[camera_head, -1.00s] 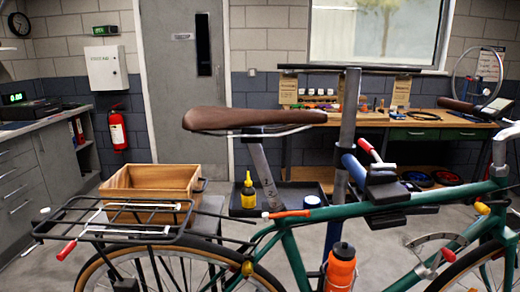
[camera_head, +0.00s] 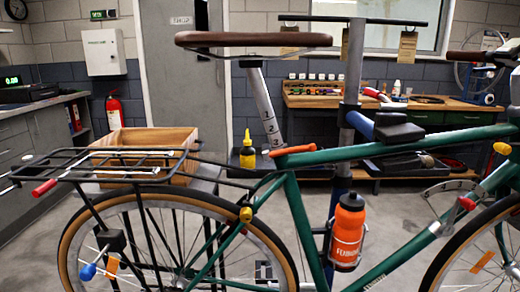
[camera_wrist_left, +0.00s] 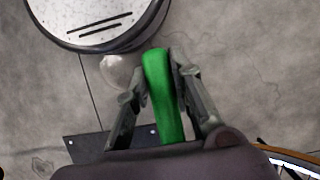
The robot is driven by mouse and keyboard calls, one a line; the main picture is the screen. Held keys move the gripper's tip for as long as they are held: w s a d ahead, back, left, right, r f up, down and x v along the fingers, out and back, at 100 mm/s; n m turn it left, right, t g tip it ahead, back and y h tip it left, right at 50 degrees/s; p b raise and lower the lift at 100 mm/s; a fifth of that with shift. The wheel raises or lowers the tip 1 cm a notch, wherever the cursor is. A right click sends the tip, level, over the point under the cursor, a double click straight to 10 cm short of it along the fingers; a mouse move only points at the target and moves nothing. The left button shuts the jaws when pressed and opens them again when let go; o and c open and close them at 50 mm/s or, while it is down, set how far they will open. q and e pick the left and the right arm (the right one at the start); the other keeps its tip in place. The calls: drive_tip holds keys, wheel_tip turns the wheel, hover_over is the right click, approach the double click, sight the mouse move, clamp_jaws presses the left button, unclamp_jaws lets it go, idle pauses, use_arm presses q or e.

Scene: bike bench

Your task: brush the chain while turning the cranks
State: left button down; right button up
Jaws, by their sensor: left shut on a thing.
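The green bike (camera_head: 292,215) stands side-on in the head view, with its rear wheel at the left and an orange bottle (camera_head: 347,232) on its frame. The cranks and chain cannot be made out in these frames. In the left wrist view, my left gripper (camera_wrist_left: 160,75) is shut on a green handle-like thing (camera_wrist_left: 165,100) that stands between its fingers. The far end of this thing is hidden, so I cannot tell whether it is the brush. My right gripper is in neither view.
A wooden crate (camera_head: 150,142) stands behind the rear rack (camera_head: 100,165). A yellow bottle (camera_head: 247,155) is in a tray behind the frame. A workbench (camera_head: 440,105) runs along the back wall. The left wrist view shows a round white, dark-rimmed thing (camera_wrist_left: 95,18) above grey floor.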

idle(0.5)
use_arm(q)
drive_tip(key=w+d+r+t, duration=0.1)
drive_tip(key=d+r, duration=0.2)
drive_tip(key=r, duration=0.4)
drive_tip(key=d+r+t, duration=0.1)
drive_tip(key=d+r, duration=0.2)
drive_tip(key=r, duration=0.4)
drive_tip(key=w+f, duration=0.5)
drive_tip(key=w, duration=0.4)
drive_tip(key=shift+w+f, duration=0.35)
drive_tip(key=shift+w, duration=0.05)
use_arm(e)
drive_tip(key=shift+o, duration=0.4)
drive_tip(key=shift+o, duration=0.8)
